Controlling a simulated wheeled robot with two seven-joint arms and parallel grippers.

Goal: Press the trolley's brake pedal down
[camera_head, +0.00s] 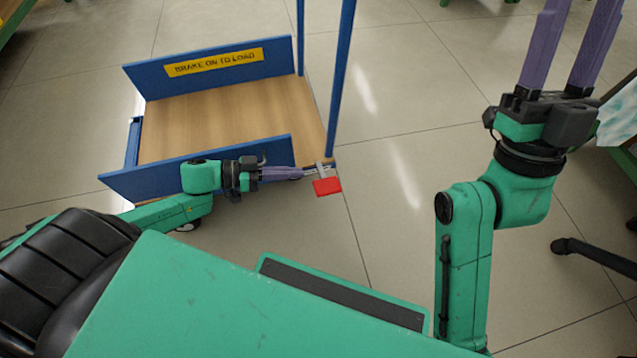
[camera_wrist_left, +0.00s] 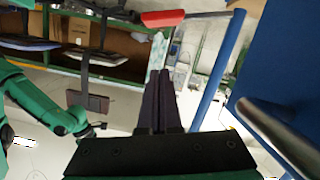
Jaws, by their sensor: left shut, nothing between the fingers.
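The trolley (camera_head: 225,112) has a wooden deck, blue side panels and blue posts. Its brake pedal (camera_head: 327,186) is a red plate on a short grey arm at the near right corner; its height is hard to judge. The red pedal also shows in the left wrist view (camera_wrist_left: 185,18), beyond the fingertips. My left gripper (camera_head: 301,173) is shut and empty, with its purple fingertips just left of the pedal. I cannot tell whether they touch it. My right gripper (camera_head: 577,40) is raised on the right, fingers apart, its tips cut off by the frame.
A yellow sign (camera_head: 213,62) on the trolley's far panel reads "BRAKE ON TO LOAD". A blue post (camera_head: 340,80) rises close to the pedal. The tiled floor (camera_head: 400,220) right of the trolley is clear. A green-framed shelf (camera_wrist_left: 125,50) stands in the wrist view's background.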

